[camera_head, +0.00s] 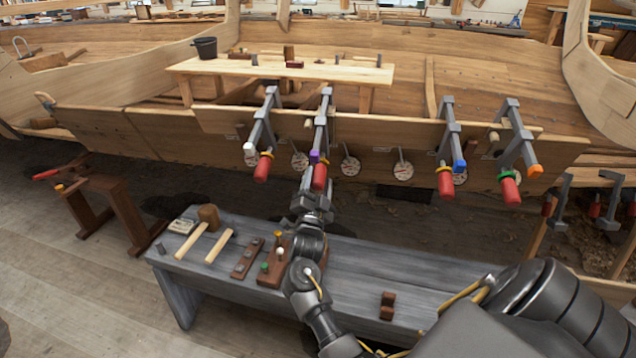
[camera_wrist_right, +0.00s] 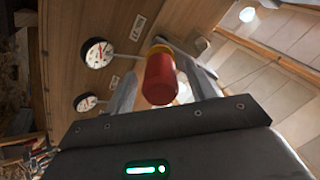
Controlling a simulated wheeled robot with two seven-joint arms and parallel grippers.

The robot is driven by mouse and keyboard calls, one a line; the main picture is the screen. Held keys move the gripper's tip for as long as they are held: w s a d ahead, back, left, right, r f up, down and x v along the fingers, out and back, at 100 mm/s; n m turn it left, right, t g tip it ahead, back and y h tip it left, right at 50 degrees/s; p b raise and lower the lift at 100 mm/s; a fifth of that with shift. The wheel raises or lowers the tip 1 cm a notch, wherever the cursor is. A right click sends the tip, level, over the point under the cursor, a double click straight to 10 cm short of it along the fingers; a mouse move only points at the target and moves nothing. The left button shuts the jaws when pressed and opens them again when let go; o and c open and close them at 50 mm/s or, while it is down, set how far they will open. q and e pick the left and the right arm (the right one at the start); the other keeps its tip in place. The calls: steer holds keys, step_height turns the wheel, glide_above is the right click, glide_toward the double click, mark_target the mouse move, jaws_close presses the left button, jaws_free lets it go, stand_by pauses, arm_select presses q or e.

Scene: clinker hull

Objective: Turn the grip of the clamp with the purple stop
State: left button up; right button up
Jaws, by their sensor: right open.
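The clamp with the purple stop (camera_head: 314,156) hangs on the hull plank, second from the left in the head view. Its red grip (camera_head: 320,177) points down towards me. My right gripper (camera_head: 313,192) is at this grip, reaching up from below. In the right wrist view, the red grip (camera_wrist_right: 161,80) with a yellow collar shows between the spread fingers of my right gripper (camera_wrist_right: 163,72). The fingers are open, one on each side; I cannot tell whether either touches it. The purple stop is not visible in the wrist view. My left gripper is not in view.
Neighbouring clamps have a white stop (camera_head: 249,148), a blue stop (camera_head: 459,166) and an orange stop (camera_head: 535,170). Round dials (camera_head: 350,166) hang along the plank. A grey bench (camera_head: 370,262) below holds mallets (camera_head: 208,216) and wooden blocks.

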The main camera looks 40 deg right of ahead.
steer(key=n+p, duration=0.2)
steer(key=n, duration=0.1)
steer(key=n+p, duration=0.3)
steer(key=r+n+p, duration=0.1)
steer(key=n+p, duration=0.1)
steer(key=n, duration=0.1)
steer(key=shift+r, duration=0.1)
steer(key=shift+s+a+f+b, duration=0.25)
steer(key=shift+a+f+b, duration=0.05)
steer(key=shift+f, duration=0.3)
steer(key=shift+s+a+f+b, duration=0.25)
steer(key=shift+f+b, duration=0.05)
steer(key=shift+f, duration=0.25)
steer(key=b+v, duration=0.2)
steer(key=v, duration=0.7)
steer(key=s+a+f+n+y+b, duration=0.3)
steer(key=a+f+n+y+b, duration=0.1)
steer(key=f+y, duration=0.3)
steer(key=s+a+f+n+g+y+b, duration=0.1)
steer(key=s+a+f+n+y+b, duration=0.2)
steer(key=a+f+y+b, duration=0.3)
steer(key=shift+s+f+n+y, duration=0.35)
steer(key=shift+f+y, duration=0.65)
steer(key=shift+f, duration=1.9)
steer(key=shift+w+a, duration=0.1)
steer(key=shift+a, duration=0.05)
